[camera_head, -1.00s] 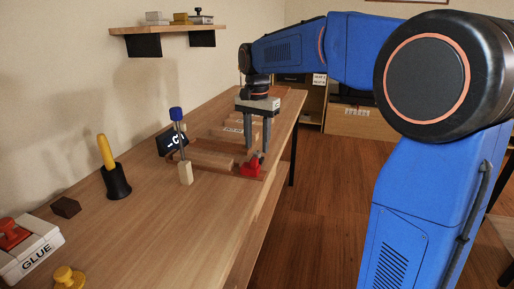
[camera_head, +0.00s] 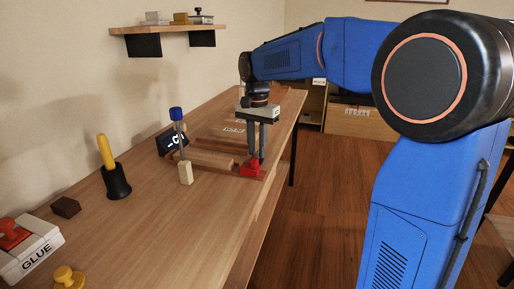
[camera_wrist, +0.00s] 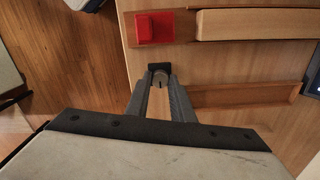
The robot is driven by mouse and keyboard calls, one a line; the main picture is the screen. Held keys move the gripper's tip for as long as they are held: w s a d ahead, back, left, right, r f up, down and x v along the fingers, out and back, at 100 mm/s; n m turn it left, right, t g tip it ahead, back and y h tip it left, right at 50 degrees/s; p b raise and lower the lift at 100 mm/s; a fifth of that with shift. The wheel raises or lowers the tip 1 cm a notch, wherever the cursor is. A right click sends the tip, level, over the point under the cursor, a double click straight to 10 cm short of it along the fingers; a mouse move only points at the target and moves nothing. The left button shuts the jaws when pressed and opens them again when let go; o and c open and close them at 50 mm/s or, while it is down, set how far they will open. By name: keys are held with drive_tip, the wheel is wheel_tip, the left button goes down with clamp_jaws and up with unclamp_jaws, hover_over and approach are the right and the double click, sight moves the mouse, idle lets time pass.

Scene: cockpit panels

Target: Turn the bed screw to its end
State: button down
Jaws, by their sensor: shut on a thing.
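My gripper (camera_head: 257,155) points down over the front edge of the bench beside a red block (camera_head: 250,168). In the wrist view my gripper (camera_wrist: 160,82) has its two fingers converging on a small dark piece (camera_wrist: 159,70) with a slot-like mark, which looks like the bed screw's head. The fingers are shut on it and hide much of it. The red block (camera_wrist: 155,27) lies just beyond the fingertips, apart from them. The screw's shaft is not clearly visible in either view.
A pale wooden bar (camera_head: 208,159) lies in a wooden frame beside the red block.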

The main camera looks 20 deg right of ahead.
drive_tip(key=shift+n, duration=0.4)
drive_tip(key=n, duration=0.3)
drive_tip(key=shift+n, duration=0.4)
drive_tip(key=n, duration=0.4)
drive_tip(key=shift+n, duration=0.3)
drive_tip(key=n, duration=0.4)
drive_tip(key=shift+n, duration=2.2)
drive_tip(key=c, duration=1.5)
unclamp_jaws()
drive_tip(key=shift+c, duration=0.2)
